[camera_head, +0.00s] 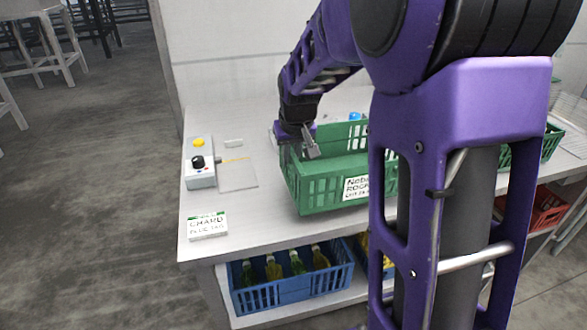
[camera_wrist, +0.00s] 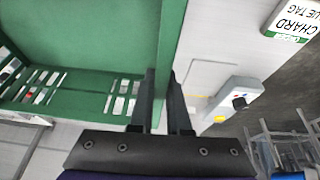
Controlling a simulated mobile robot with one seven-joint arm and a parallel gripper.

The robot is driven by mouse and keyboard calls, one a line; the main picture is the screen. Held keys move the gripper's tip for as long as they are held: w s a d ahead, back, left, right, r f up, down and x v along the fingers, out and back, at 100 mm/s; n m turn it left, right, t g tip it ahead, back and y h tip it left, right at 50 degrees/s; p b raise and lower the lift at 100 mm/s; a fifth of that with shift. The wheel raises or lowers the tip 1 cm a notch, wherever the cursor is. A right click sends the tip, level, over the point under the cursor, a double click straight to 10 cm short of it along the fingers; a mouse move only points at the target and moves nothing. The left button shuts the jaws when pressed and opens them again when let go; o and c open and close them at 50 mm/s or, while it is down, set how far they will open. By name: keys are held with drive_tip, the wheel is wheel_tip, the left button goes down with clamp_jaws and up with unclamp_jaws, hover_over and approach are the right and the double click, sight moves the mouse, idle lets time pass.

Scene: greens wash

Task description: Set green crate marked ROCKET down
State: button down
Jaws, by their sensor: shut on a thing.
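The green crate (camera_head: 322,199) with a white label reading ROCKET (camera_head: 357,188) is over the white counter in the head view. My arm hides its right part. My gripper (camera_head: 311,150) is shut on the crate's left wall. In the wrist view the gripper fingers (camera_wrist: 166,100) straddle the wall of the green crate (camera_wrist: 105,35). The crate looks level and empty where I see inside. I cannot tell whether its base touches the counter.
A control box (camera_head: 200,164) with a yellow button and a CHARD card (camera_head: 207,227) are on the counter's (camera_head: 250,225) left. A blue crate of bottles (camera_head: 290,291) is on the shelf below. Another green crate (camera_head: 551,142) and a red crate (camera_head: 546,214) are at right.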

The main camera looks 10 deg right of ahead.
wheel_tip(320, 180, down, 3)
drive_tip(key=shift+r, duration=0.1)
drive_tip(key=c, duration=0.9)
unclamp_jaws()
drive_tip(key=p+v, duration=0.1)
drive_tip(key=v, duration=1.1)
drive_tip(key=shift+w+a, duration=0.1)
